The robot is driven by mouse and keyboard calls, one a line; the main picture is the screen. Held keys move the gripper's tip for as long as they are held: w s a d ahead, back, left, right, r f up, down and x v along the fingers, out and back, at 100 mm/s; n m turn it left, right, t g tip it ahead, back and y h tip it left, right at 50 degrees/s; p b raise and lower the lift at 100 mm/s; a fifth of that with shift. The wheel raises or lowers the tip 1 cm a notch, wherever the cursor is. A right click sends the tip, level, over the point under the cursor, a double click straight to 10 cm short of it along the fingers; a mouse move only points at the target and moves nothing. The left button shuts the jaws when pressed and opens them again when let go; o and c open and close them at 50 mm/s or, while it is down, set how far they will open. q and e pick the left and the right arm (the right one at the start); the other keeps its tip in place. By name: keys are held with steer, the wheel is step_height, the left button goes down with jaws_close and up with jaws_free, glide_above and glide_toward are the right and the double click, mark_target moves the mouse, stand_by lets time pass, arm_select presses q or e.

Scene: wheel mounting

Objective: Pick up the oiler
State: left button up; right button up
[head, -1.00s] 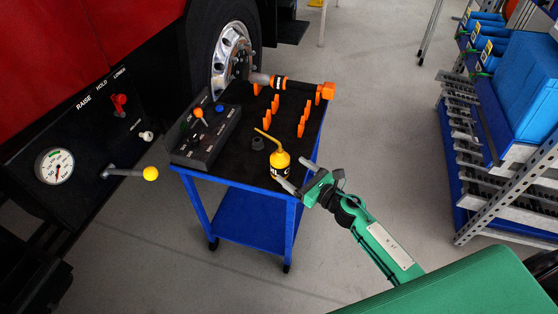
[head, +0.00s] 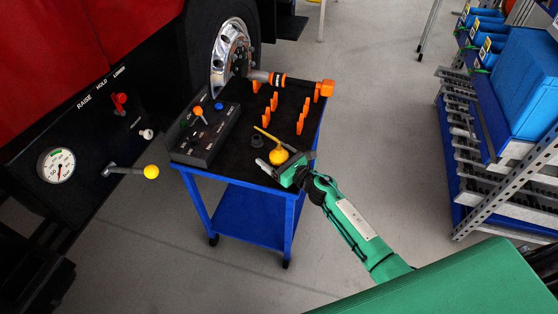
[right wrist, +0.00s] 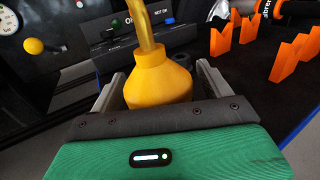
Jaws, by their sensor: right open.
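The yellow oiler (head: 279,156) with its long angled spout stands upright on the dark top of the blue cart (head: 247,187), near its front right corner. My right gripper (head: 287,161) is at the oiler, open, with its fingers on either side of it. In the right wrist view the oiler (right wrist: 160,80) stands between the two grey fingers of the open gripper (right wrist: 155,88), with a visible gap at the right finger. The oiler's lower part is hidden by the gripper body. My left gripper is not in view.
A control box (head: 206,135) is on the cart's left side, a small dark cup (head: 257,141) beside the oiler. Orange holders (head: 274,102) and an orange-ended tool (head: 327,88) are farther back. A truck wheel (head: 232,58) stands behind. Floor right of the cart is clear.

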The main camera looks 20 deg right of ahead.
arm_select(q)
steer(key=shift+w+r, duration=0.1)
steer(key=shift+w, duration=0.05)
arm_select(e)
steer(key=c, duration=1.1)
steer(key=shift+r, duration=0.2)
